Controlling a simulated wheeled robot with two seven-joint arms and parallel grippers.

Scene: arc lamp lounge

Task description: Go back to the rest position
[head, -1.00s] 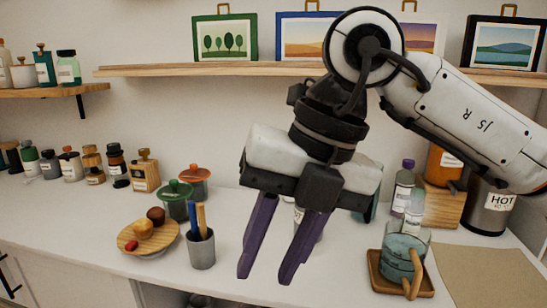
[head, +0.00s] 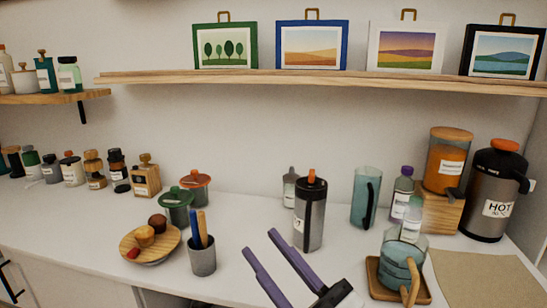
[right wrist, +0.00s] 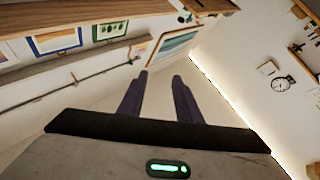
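My right gripper (head: 262,245) shows at the bottom middle of the head view, its two purple fingers spread apart with nothing between them. It is low, in front of the counter's near part, and apart from the objects. In the right wrist view its fingers (right wrist: 160,82) are also apart and empty, facing the wall and the framed pictures. My left gripper is not in the head view.
The white counter (head: 330,270) holds a steel tumbler (head: 310,222), a grey pen cup (head: 202,260), a wooden plate (head: 150,258) with food, a glass mug (head: 395,275) on a wooden tray and a HOT flask (head: 492,190). A wall shelf (head: 330,80) carries framed pictures.

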